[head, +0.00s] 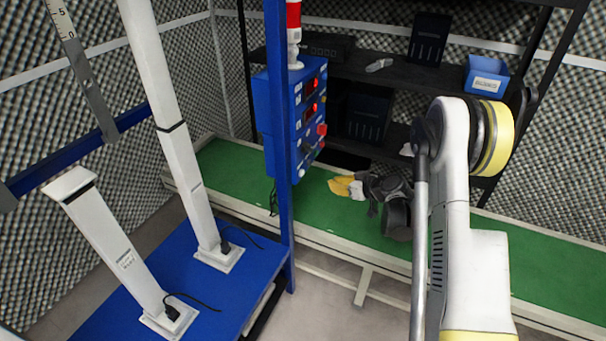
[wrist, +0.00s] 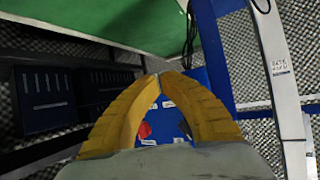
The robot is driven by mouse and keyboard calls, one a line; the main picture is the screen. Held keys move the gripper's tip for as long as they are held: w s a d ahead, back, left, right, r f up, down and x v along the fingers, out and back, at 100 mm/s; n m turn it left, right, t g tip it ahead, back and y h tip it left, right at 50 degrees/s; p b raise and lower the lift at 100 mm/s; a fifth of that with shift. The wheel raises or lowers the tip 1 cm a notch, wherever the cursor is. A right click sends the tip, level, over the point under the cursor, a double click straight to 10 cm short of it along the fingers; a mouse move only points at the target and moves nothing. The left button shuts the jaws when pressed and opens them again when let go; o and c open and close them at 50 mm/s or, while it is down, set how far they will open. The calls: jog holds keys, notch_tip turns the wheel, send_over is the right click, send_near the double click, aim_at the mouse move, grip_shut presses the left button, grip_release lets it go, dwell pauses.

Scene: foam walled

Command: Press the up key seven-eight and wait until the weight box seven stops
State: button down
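The blue control box (head: 293,115) hangs on a blue post in the head view, with red lit displays, a red knob and small buttons on its face. I cannot read which key is the up key seven-eight. My gripper (head: 335,185) is low in front of the box's right side, apart from it, with yellow fingers. In the wrist view my gripper (wrist: 161,75) has its fingertips together and nothing shows held in them. The blue panel (wrist: 168,122) with a red knob and white labels shows between the fingers. I cannot identify weight box seven.
Two white columns (head: 180,150) (head: 112,245) stand on a blue platform (head: 215,290) at left, with a ruler (head: 80,65) above. A green conveyor (head: 230,165) runs behind. A dark shelf (head: 390,75) holds a blue bin (head: 487,78). A red-topped signal light (head: 294,20) stands above the box.

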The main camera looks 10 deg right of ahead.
aim_at(302, 173)
jog(key=w+a, duration=0.5)
jog(key=a, duration=0.1)
jog(key=shift+a, duration=0.15)
jog(key=shift+w+a, duration=0.1)
dwell(1.4)
jog(key=shift+w+a, duration=0.2)
